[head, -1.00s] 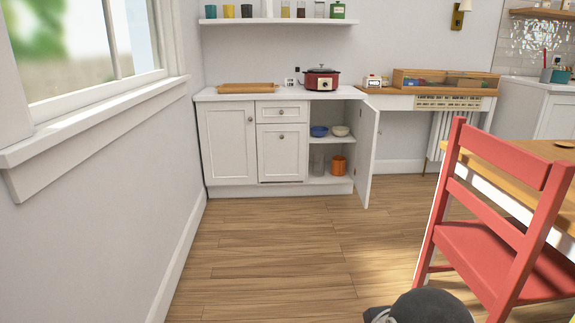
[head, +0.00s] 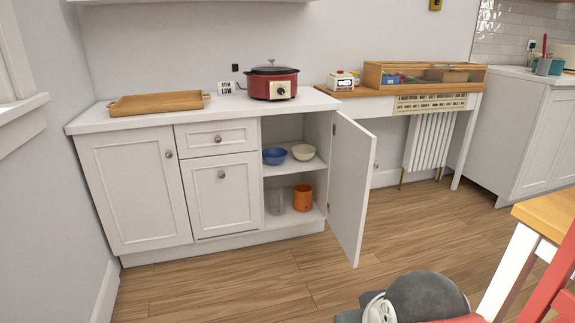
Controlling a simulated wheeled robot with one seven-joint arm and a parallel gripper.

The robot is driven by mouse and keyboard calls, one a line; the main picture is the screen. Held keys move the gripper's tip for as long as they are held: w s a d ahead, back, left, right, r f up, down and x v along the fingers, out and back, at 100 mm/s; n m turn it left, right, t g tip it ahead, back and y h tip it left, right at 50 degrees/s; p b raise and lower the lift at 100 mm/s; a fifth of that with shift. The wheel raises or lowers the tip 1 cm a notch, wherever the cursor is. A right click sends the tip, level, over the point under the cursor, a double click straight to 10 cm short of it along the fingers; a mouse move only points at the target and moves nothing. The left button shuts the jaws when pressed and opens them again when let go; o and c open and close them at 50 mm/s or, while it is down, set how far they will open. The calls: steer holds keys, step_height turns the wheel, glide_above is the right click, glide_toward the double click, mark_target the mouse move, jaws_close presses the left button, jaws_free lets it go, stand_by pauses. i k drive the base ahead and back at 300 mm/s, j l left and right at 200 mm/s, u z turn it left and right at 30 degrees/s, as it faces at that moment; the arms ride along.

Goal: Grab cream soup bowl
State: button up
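A cream soup bowl (head: 303,152) sits on the upper shelf inside the open right section of the white cabinet (head: 295,168). A blue bowl (head: 275,156) stands just to its left on the same shelf. The cabinet door (head: 349,188) stands swung open to the right of the bowls. Part of my own arm shows at the bottom of the head view, but my gripper is not in view.
An orange container (head: 303,196) and a grey one (head: 276,201) stand on the lower shelf. A red slow cooker (head: 271,82) and a wooden tray (head: 160,102) are on the counter. A wooden table (head: 549,214) and red chair (head: 556,275) are at right. Floor before the cabinet is clear.

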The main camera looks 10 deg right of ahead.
mark_target(302, 153)
steer(key=i+z, duration=0.15)
steer(key=i, duration=0.7)
steer(key=i+j+z, duration=0.1)
steer(key=i, duration=0.7)
steer(key=i+j+z, duration=0.15)
steer(key=i, duration=0.7)
